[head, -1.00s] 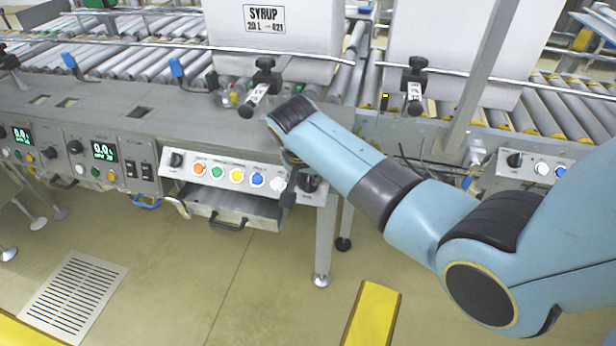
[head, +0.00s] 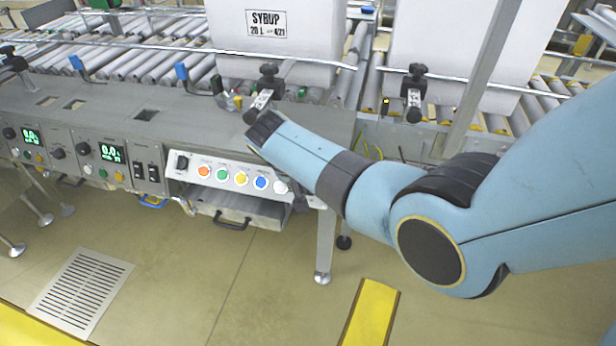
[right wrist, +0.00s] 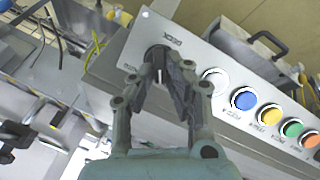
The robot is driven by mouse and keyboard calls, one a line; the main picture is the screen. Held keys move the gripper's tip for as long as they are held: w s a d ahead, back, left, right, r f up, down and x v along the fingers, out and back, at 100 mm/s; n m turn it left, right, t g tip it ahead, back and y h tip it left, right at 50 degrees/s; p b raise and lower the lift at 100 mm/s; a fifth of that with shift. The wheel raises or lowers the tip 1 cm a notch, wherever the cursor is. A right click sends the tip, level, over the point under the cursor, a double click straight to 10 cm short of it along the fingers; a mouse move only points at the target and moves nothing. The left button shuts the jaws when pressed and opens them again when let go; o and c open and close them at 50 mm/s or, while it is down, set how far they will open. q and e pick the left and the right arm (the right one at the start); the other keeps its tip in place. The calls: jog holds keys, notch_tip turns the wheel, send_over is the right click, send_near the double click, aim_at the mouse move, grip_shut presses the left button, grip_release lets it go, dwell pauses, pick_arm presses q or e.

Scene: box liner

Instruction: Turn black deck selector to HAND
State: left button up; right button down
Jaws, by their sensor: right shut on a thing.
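The black deck selector (right wrist: 157,62) is a round knob with a white pointer line at the end of the white button panel (right wrist: 222,100), in the right wrist view. The word DECK beside it reads upside down; a smaller label on its other side is too small to read. My right gripper (right wrist: 157,75) is shut on the knob, with one dark finger on each side. The pointer line runs roughly up and down in that picture. My left gripper is not in view.
White, blue, yellow, green and orange buttons (right wrist: 243,98) sit in a row next to the selector. The same panel (head: 213,183) shows in the head view, with another black knob (head: 182,162) at its left end. A black-knobbed clamp (head: 265,90) stands above.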

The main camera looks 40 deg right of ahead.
jog(key=shift+s+a+f+n+h, duration=0.1)
jog(key=shift+f+n+h, duration=0.1)
jog(key=shift+n, duration=0.5)
jog(key=shift+s+a+f+n+h, duration=0.1)
jog(key=shift+f+n, duration=0.05)
jog(key=shift+n, duration=0.55)
jog(key=c, duration=1.4)
grip_release()
jog(key=shift+o, duration=0.2)
jog(key=shift+d, duration=0.1)
jog(key=shift+w+r, duration=0.1)
jog(key=shift+w, duration=0.1)
jog(key=shift+r, duration=0.55)
notch_tip(320, 180, up, 9)
